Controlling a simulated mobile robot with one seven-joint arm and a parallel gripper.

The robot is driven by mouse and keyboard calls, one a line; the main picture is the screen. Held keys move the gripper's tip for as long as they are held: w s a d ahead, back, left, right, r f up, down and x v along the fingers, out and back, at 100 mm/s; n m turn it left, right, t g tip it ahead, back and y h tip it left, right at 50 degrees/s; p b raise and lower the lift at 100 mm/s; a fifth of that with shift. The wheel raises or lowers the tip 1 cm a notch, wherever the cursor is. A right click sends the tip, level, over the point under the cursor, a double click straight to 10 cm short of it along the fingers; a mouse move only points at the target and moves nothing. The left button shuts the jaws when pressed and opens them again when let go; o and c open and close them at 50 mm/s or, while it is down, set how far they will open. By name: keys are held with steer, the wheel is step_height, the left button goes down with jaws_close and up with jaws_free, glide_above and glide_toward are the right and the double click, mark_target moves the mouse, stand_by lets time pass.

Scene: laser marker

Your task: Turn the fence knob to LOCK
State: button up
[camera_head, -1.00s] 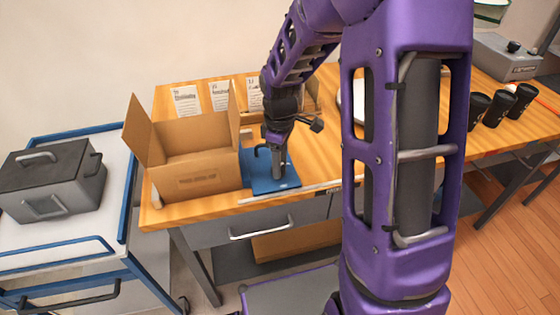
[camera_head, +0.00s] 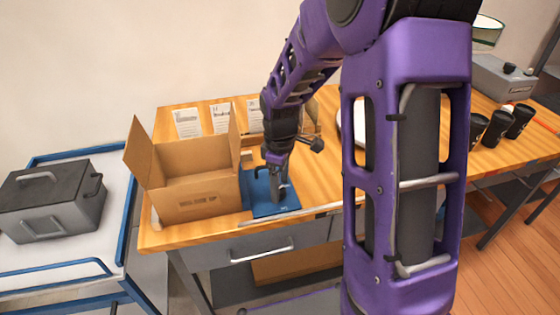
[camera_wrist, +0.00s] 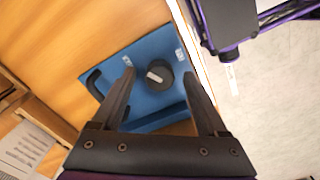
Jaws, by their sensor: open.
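The fence knob (camera_wrist: 159,75) is a dark round knob with a light pointer bar, on a blue plate (camera_wrist: 152,47) in the wrist view. White labels sit near the plate's edges, too small to read. My gripper (camera_wrist: 160,84) is open, with one finger on each side of the knob and a gap to it on both sides. In the head view my gripper (camera_head: 278,191) is over the blue plate (camera_head: 270,208), and the knob is hidden behind it.
An open cardboard box (camera_head: 195,182) stands just left of the plate. A black handle (camera_wrist: 94,84) rises from the plate's left side. Paper cards (camera_head: 220,118) stand at the back of the wooden table (camera_head: 315,165). Black cups (camera_head: 497,128) stand far right.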

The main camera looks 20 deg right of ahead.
step_height(320, 180, up, 17)
steer(key=p, duration=0.2)
steer(key=shift+f, duration=0.1)
